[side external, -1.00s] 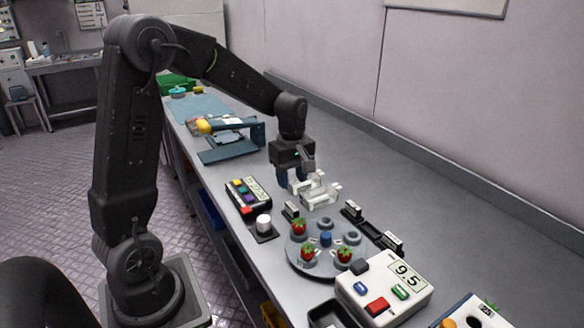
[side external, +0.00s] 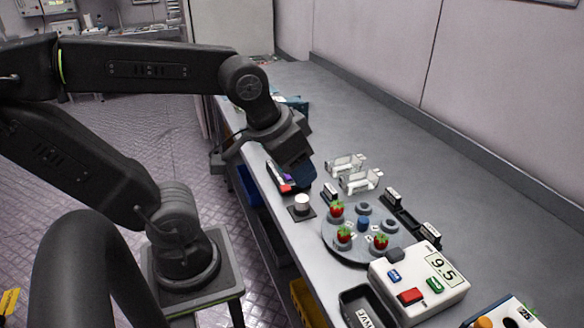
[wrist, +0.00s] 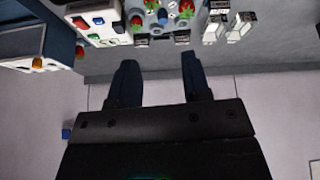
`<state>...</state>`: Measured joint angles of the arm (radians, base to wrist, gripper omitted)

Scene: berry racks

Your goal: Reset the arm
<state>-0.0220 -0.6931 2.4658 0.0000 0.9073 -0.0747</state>
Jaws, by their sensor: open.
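My arm is drawn back and folded, with its elbow at the left of the side view. My gripper (side external: 299,172) hangs over the near side of the bench and appears empty. In the wrist view its two dark blue fingers (wrist: 160,82) stand wide apart with nothing between them. A round grey rack (side external: 345,247) holds several red strawberries, such as this strawberry (side external: 381,241), to the right of and below my gripper in the side view. The rack also shows at the top of the wrist view (wrist: 150,22).
A white scale reading 9.5 (side external: 450,268), a black tray (side external: 352,299) and a white knob (side external: 302,202) stand near the rack. Clear clips (side external: 362,180) lie behind it. A coloured-button panel (side external: 283,184) is partly hidden by my gripper.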

